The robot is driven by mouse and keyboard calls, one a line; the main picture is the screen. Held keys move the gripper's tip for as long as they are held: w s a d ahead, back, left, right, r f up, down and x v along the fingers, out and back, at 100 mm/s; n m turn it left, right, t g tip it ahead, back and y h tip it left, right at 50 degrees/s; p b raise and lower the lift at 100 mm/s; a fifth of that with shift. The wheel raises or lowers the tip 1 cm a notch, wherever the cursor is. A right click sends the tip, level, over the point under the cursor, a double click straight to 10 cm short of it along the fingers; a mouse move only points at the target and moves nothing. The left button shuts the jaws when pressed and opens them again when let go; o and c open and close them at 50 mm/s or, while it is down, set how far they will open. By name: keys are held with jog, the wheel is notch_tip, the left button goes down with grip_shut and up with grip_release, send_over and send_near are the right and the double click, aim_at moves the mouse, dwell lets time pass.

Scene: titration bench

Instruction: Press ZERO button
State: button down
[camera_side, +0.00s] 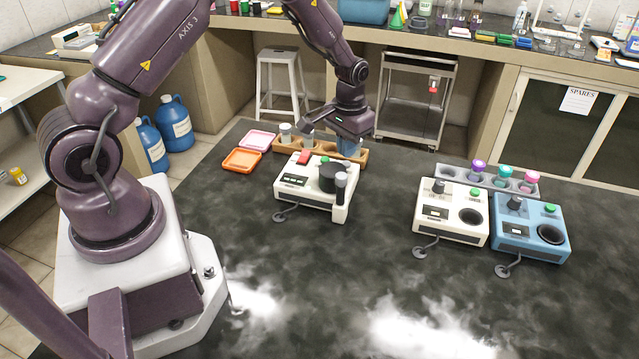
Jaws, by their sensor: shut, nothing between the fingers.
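A white instrument (313,203) stands on the dark bench, left of centre. Lettering is too small to read, so I cannot tell which control is marked ZERO. My gripper (338,127) hangs above and behind this instrument, just right of the red key and apart from it. It is shut and empty; its fingertips are hard to make out against the rack behind.
A wooden rack (376,155) with vials stands behind the instrument. A pink tray (258,140) and an orange tray (242,160) lie to its left. White (452,208) and blue (530,228) devices stand right, before a grey rack (449,172) with capped vials. The front bench is clear.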

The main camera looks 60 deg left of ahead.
aim_at(346, 163)
jog(key=shift+f, duration=1.25)
jog(key=shift+r, duration=3.8)
jog(key=s+d+r+m+t, duration=0.1)
jog(key=s+d+r+t, duration=0.1)
jog(key=s+r, duration=0.5)
jog(key=s+d+r+m+t, duration=0.1)
jog(key=s+d+r, duration=0.4)
jog(key=s+r, duration=0.3)
jog(key=s+d+r+m+t, duration=0.1)
jog(key=s+d+r+t, duration=0.1)
jog(key=s+d+r, duration=0.2)
jog(key=s+r, duration=0.3)
jog(key=s, duration=0.1)
jog(key=shift+s+d+r+t, duration=0.15)
jog(key=shift+s+d+t, duration=0.15)
jog(key=shift+s, duration=0.1)
